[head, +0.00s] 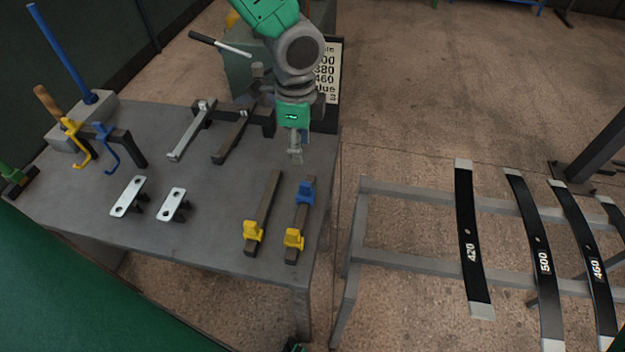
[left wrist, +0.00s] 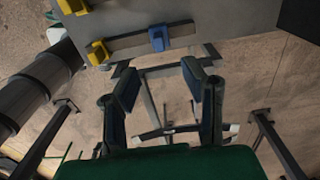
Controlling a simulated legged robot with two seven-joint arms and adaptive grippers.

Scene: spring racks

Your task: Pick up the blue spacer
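The blue spacer (head: 306,192) is a small block seated on the far end of a dark bar at the table's right edge. It also shows in the left wrist view (left wrist: 158,38), beyond the fingertips and roughly centred between them. My left gripper (head: 296,156) is above the table's right side, just behind the blue spacer and apart from it. In the left wrist view its two fingers (left wrist: 161,75) are spread with nothing between them. My right gripper cannot be made out in either view.
A yellow spacer (head: 293,239) sits on the near end of the same bar, another (head: 252,230) on the bar beside it. Metal plates (head: 128,197), hooks and a stand occupy the table's left. A rack (head: 408,258) with curved leaf springs (head: 467,235) stands right, across a floor gap.

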